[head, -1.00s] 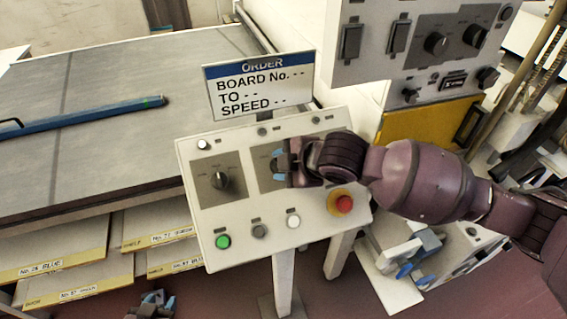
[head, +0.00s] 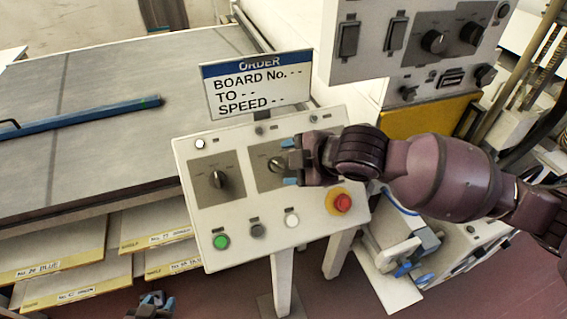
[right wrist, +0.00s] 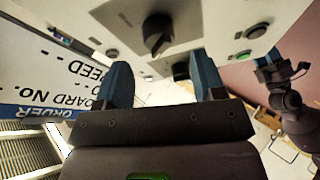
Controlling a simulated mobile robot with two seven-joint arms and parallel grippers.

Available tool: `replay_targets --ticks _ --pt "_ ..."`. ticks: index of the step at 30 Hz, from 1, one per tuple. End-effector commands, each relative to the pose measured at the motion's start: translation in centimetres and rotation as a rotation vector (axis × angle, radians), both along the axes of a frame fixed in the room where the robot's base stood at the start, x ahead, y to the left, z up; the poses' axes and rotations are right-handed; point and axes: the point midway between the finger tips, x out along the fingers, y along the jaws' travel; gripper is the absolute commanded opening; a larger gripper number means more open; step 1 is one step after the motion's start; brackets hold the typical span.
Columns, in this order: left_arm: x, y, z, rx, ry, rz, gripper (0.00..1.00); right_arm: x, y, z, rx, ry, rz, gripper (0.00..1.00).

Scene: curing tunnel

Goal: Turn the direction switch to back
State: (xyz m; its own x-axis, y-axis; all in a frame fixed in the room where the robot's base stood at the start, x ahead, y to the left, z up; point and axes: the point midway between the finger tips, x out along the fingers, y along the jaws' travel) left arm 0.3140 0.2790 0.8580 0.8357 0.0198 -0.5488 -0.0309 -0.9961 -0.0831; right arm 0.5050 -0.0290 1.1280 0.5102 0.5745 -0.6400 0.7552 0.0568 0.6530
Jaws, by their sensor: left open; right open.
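The sloped white control panel (head: 237,238) carries two black rotary knobs on grey plates, a left knob (head: 219,180) and a right knob (head: 277,164). Their labels are too small to read, so I cannot tell which is the direction switch. My right gripper (head: 290,162) is open beside the right knob, its blue fingertips above and below it; contact is unclear. In the right wrist view a large dark knob (right wrist: 158,32) shows beyond the fingertips, and a smaller dark shape (right wrist: 180,70) lies between them. My left gripper (head: 152,301) is open and empty, low in the head view.
The panel also holds a green button (head: 221,241), a white button (head: 291,220) and a red stop button (head: 342,203). An ORDER sign (head: 257,87) stands behind it. Another control box (head: 420,45) is at the upper right. A conveyor bed (head: 90,150) lies left.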

Motion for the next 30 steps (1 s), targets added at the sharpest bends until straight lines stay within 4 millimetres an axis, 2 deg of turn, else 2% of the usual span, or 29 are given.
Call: replay_targets --ticks 6,12,30 --pt "0.2 0.0 -0.1 0.000 -0.006 0.000 0.43 -2.0 -2.3 2.5 -0.001 -0.002 0.000 0.63" --pt "0.4 -0.1 0.0 0.000 -0.012 -0.002 0.43 -3.1 -3.5 3.8 -0.001 0.001 0.000 0.63" --pt "0.3 0.0 -0.1 0.001 -0.010 -0.001 0.43 -3.4 -3.8 4.2 0.000 0.001 0.000 0.63"
